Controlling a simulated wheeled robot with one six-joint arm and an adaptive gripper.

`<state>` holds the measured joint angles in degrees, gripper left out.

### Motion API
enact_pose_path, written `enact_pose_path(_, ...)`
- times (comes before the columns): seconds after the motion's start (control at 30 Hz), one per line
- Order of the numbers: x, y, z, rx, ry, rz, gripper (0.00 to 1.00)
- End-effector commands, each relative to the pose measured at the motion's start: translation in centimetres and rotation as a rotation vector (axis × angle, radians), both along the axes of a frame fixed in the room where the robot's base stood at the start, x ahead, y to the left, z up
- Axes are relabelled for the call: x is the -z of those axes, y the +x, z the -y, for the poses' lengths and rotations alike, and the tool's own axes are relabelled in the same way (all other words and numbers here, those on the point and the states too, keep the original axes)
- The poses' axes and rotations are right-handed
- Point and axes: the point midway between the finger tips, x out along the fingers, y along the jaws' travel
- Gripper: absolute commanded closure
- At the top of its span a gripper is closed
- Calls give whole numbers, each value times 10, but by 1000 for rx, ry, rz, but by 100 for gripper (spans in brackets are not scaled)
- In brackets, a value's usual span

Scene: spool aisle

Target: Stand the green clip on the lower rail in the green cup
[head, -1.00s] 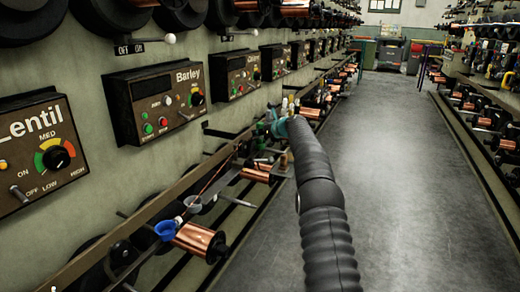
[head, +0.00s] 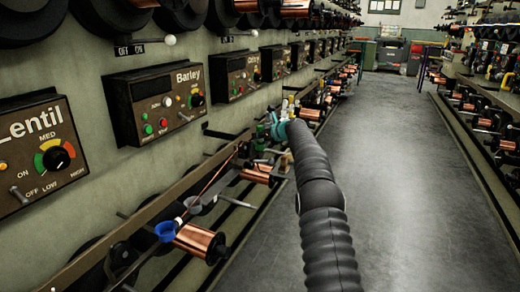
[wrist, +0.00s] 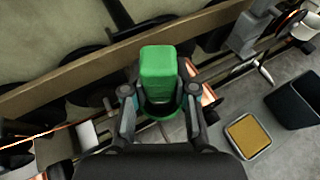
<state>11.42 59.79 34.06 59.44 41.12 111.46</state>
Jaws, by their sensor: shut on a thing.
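The green clip (wrist: 158,68) shows in the wrist view as a green block between the two fingers of my gripper (wrist: 159,93). My gripper is shut on it. A green rounded rim, which looks like the green cup (wrist: 177,119), shows just below the clip with a dark inside. The clip overlaps this rim in the picture; I cannot tell whether it is inside the cup or above it. In the head view my gripper (head: 281,127) is over the lower rail (head: 150,226), with a green shape beside it on the left, too small to make out clearly.
Control boxes (head: 157,103) line the wall. The wrist view shows a dark bin (wrist: 294,101) and a yellow-topped tray (wrist: 248,134). The aisle floor (head: 390,170) is clear.

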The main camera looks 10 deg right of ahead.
Motion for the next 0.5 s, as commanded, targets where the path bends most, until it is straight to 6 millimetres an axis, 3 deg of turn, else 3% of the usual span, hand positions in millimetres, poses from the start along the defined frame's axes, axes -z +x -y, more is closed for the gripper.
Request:
enact_pose_path(0.27, 0, 0, 0, 0, 0, 1, 100)
enact_pose_path(0.3, 0, 0, 0, 0, 0, 1, 71)
enact_pose_path(0.4, 1, 0, 0, 0, 0, 1, 46)
enact_pose_path(0.5, 1, 0, 0, 0, 0, 1, 44)
